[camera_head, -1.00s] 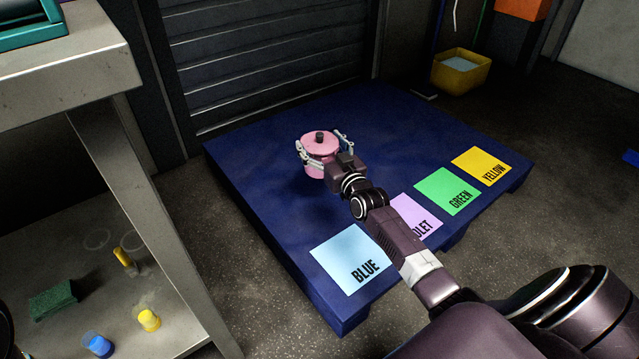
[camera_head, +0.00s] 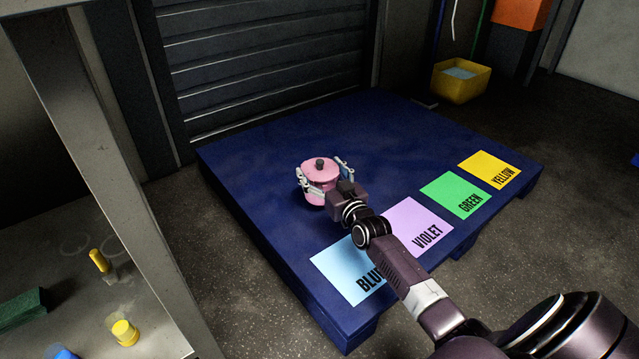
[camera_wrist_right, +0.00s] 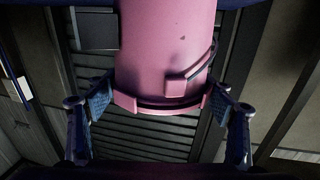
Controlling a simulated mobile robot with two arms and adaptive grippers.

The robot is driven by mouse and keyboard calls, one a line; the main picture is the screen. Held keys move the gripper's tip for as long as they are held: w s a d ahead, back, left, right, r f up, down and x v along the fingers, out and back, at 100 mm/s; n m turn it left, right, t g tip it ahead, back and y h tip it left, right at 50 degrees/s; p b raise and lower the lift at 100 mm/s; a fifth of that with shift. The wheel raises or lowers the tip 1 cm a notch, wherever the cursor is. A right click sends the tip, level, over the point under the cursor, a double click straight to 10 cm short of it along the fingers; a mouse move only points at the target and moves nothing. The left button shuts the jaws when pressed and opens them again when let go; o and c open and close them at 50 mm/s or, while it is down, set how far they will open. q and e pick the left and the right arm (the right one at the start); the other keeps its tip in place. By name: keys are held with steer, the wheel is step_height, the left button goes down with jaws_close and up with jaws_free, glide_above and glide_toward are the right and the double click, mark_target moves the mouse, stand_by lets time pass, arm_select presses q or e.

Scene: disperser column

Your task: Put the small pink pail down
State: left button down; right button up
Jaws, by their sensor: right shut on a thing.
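The small pink pail (camera_head: 319,178), with a lid and a dark knob on top, is upright in my right gripper (camera_head: 321,174). The right gripper is shut on it, with a finger on either side. In the right wrist view the pail (camera_wrist_right: 165,50) fills the upper middle between the fingers. The pail shows over the dark blue pallet (camera_head: 255,150), behind the coloured labels. I cannot tell whether its base touches the pallet. My left gripper is not in view.
Labels BLUE (camera_head: 340,270), VIOLET (camera_head: 415,222), GREEN (camera_head: 456,192) and YELLOW (camera_head: 490,168) line the pallet's front edge. A ribbed shutter (camera_head: 265,60) stands behind. A yellow bucket (camera_head: 462,82) is at the back right, a grey shelf (camera_head: 95,130) at left. Much of the pallet is bare.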

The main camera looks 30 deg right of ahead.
step_height(320, 180, down, 3)
steer(key=b, duration=0.2)
steer(key=shift+f+b, duration=0.15)
steer(key=shift+b, duration=0.15)
steer(key=o, duration=1.6)
steer(key=shift+f, duration=0.15)
steer(key=o, duration=0.5)
